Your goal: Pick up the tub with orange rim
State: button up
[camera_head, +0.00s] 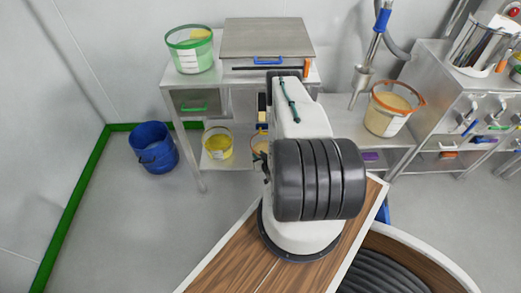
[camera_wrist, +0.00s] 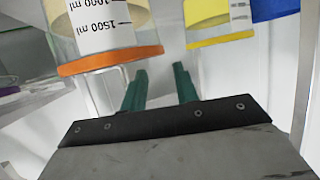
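In the head view, a clear tub with an orange rim (camera_head: 383,122) and cream contents stands on the bench right of my arm. Another tub (camera_head: 260,143) is mostly hidden behind my arm on the lower shelf. The wrist view, which appears upside down, shows a tub with an orange rim (camera_wrist: 110,60) and ml markings at upper left, probably the one on the shelf. My gripper (camera_wrist: 160,78) is open, its two green fingers apart with nothing between them. The orange rim is beside and beyond the left finger. My arm hides the gripper in the head view.
A yellow-rimmed tub (camera_head: 218,147) stands on the lower shelf; it also shows in the wrist view (camera_wrist: 220,38). A blue bucket (camera_head: 153,150) is on the floor. A green-rimmed tub (camera_head: 190,54) and a metal box (camera_head: 266,38) sit on the table above the shelf.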

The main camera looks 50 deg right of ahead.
jog(key=x, duration=0.7)
jog(key=shift+w+d+f, duration=0.1)
jog(key=shift+w+d, duration=0.1)
jog(key=shift+w, duration=0.1)
grip_shut()
jog(key=shift+s+a+f, duration=0.1)
jog(key=shift+s+f, duration=0.05)
jog(key=shift+s, duration=0.05)
dwell(0.9)
